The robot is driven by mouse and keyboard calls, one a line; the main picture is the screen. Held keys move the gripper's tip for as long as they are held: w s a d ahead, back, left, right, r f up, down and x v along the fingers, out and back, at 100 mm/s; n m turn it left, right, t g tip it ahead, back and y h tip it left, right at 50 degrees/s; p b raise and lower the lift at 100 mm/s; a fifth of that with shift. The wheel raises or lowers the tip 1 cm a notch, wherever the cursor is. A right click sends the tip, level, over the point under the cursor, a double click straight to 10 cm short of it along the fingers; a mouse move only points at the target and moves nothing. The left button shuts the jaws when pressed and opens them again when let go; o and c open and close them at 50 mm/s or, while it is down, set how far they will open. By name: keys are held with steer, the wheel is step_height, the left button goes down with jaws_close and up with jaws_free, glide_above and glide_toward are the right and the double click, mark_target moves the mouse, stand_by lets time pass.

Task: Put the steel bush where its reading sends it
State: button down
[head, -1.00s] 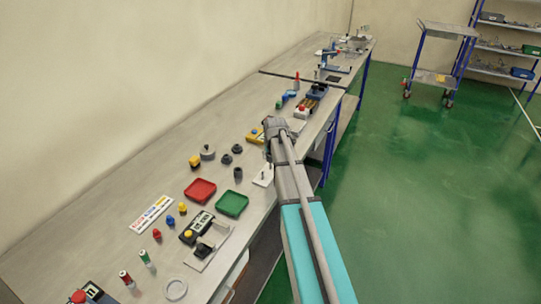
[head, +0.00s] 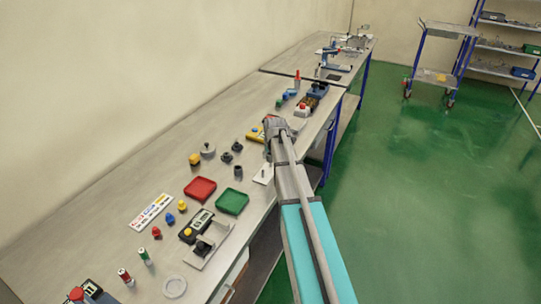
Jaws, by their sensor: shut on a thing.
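My gripper (head: 271,127) is over the bench near its front edge, seen from behind. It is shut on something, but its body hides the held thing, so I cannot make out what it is. I cannot clearly identify the steel bush anywhere else. A black and yellow device with a small display (head: 197,225) stands near the front, beside a light plate holding a dark block (head: 203,247); the reading is too small to read. A red tray (head: 200,189) and a green tray (head: 232,202) look empty. A white plate with a thin upright pin (head: 264,173) is just below my gripper.
Several dark round parts (head: 226,158), a grey knobbed disc (head: 208,151) and a yellow block (head: 195,159) stand behind the trays. A coloured label strip (head: 152,212), red and green cylinders (head: 145,256) and a pale ring (head: 174,286) lie nearer. The bench's wall side is clear.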

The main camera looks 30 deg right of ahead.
mark_target(271, 161)
steer(key=shift+f+b, duration=1.7)
steer(key=shift+f, duration=0.05)
stand_by(1.5)
steer(key=shift+c, duration=0.6)
jaws_free()
steer(key=shift+o, duration=0.6)
steer(key=shift+r, duration=0.15)
steer(key=shift+r+p, duration=3.4)
steer(key=shift+p, duration=0.1)
